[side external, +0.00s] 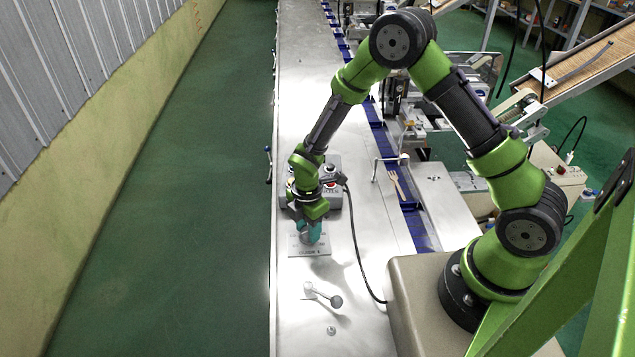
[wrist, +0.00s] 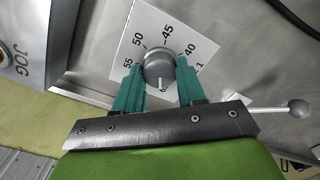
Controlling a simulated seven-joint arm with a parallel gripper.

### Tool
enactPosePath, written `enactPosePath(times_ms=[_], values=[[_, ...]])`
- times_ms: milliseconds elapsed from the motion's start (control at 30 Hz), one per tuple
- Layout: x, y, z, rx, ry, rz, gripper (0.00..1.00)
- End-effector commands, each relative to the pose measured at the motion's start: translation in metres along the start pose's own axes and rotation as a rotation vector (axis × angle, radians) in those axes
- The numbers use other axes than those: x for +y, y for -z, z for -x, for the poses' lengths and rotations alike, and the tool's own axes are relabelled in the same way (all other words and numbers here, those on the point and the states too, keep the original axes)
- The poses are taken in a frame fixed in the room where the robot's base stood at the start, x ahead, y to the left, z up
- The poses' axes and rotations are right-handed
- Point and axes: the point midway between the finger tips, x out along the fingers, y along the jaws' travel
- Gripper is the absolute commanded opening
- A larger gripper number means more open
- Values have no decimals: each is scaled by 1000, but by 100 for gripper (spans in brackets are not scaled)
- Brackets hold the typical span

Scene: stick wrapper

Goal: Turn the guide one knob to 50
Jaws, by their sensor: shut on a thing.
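The guide one knob (wrist: 158,64) is a grey round knob on a white dial plate (wrist: 140,25) in the wrist view. The plate is marked 55, 50, 45 and 40, with a partly covered 6 near the bottom. A white line on the knob points down toward that 6, away from the 50 mark. My gripper (wrist: 159,68) is shut on the knob, one teal finger on each side. In the side external view my gripper (side external: 309,233) points down over the plate (side external: 310,251), and the knob is hidden there.
A grey control box with buttons (side external: 331,172) stands just behind my gripper; its JOG label (wrist: 25,58) shows in the wrist view. A ball-ended lever (side external: 323,295) lies in front of the plate and also shows in the wrist view (wrist: 298,108). A blue conveyor (side external: 417,228) runs to the right.

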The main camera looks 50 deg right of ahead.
Motion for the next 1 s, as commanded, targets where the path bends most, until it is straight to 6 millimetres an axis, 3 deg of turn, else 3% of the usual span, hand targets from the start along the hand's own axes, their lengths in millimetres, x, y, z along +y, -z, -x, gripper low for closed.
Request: enactPosePath(times_ms=[1000], values=[[0,0,0,0,-1,-946,9]])
